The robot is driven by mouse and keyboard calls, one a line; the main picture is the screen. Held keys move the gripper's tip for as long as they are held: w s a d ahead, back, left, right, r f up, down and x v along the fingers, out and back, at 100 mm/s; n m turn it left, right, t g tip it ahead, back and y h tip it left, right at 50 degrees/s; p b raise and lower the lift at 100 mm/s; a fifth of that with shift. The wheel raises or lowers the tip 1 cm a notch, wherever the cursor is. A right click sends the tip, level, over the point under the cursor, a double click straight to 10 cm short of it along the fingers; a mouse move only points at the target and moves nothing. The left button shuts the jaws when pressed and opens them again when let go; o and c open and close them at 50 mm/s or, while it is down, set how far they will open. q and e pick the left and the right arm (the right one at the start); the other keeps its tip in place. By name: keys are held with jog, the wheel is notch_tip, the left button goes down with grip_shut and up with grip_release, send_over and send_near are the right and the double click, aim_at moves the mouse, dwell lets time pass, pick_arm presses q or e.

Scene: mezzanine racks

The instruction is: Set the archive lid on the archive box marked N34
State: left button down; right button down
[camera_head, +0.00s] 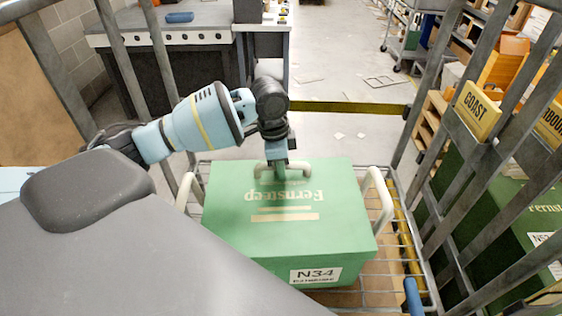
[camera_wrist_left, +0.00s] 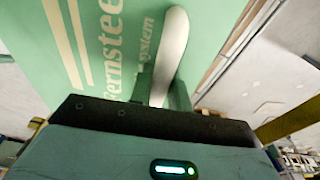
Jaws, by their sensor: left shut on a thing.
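The archive box marked N34 (camera_head: 315,276) is green and stands in a wire cage trolley in the head view, its white label facing me. A flat green top printed "Fernsteep" upside down, the archive lid (camera_head: 290,232), covers it; I cannot make out a seam or gap between lid and box. My left gripper (camera_head: 278,170) is at the lid's far edge, shut on a pale handle there. The left wrist view shows the lid's green face (camera_wrist_left: 110,40) and the pale handle (camera_wrist_left: 170,55) close in front of the fingers. My right gripper is out of view.
Pale handles stick out at the left and right of the box. Grey trolley bars (camera_head: 475,135) rise on both sides.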

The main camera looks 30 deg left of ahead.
pick_arm(q)
jog(key=shift+f, duration=0.1)
jog(key=c, duration=1.2)
grip_release()
jog(key=shift+c, duration=0.2)
jog(key=r, duration=0.7)
jog(key=shift+s+a+r, duration=0.25)
jog(key=shift+a+r, duration=0.1)
jog(key=shift+r, duration=0.05)
jog(key=shift+f, duration=0.1)
